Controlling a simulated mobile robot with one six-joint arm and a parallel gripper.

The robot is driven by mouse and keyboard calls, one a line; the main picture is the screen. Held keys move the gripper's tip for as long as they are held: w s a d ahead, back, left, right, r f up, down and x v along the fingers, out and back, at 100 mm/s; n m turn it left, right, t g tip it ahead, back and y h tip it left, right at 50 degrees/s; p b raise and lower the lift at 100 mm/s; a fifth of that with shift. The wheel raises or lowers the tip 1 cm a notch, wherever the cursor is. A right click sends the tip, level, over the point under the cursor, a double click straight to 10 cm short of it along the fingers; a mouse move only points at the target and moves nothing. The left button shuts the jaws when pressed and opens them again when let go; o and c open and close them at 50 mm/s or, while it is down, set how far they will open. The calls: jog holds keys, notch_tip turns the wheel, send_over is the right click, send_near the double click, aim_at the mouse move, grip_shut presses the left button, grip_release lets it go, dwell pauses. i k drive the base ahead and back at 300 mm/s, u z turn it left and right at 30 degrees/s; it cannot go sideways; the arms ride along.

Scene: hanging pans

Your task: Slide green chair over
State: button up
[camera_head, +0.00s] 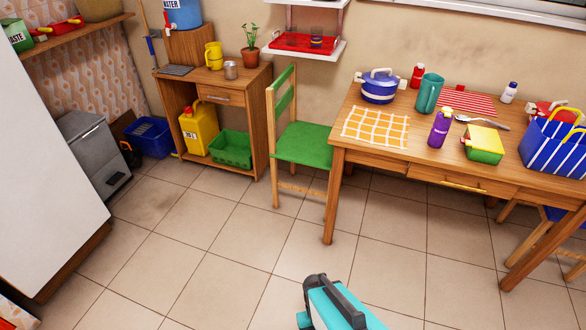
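A wooden chair with a green seat (303,146) stands against the back wall, at the left end of the wooden table. Its backrest, with green slats, is on its left side, next to the small cabinet. The seat faces right, toward the table, and its right edge meets the table's left end in the picture; I cannot tell whether they touch. The table's front left leg stands just in front of it, and part of its legs is hidden. A teal and dark grey part of my arm shows at the bottom edge, well apart from the chair. No gripper fingers show.
The wooden table (364,157) carries a pot, jug, bottles and a striped basket. The small cabinet (239,73) stands left of the chair, with a yellow can and green crate. A blue crate (150,137) is farther left. The tiled floor (220,260) in front is clear.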

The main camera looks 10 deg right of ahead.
aim_at(302, 142)
jog(key=u, duration=0.85)
jog(key=i, duration=1.45)
jog(key=u, duration=0.35)
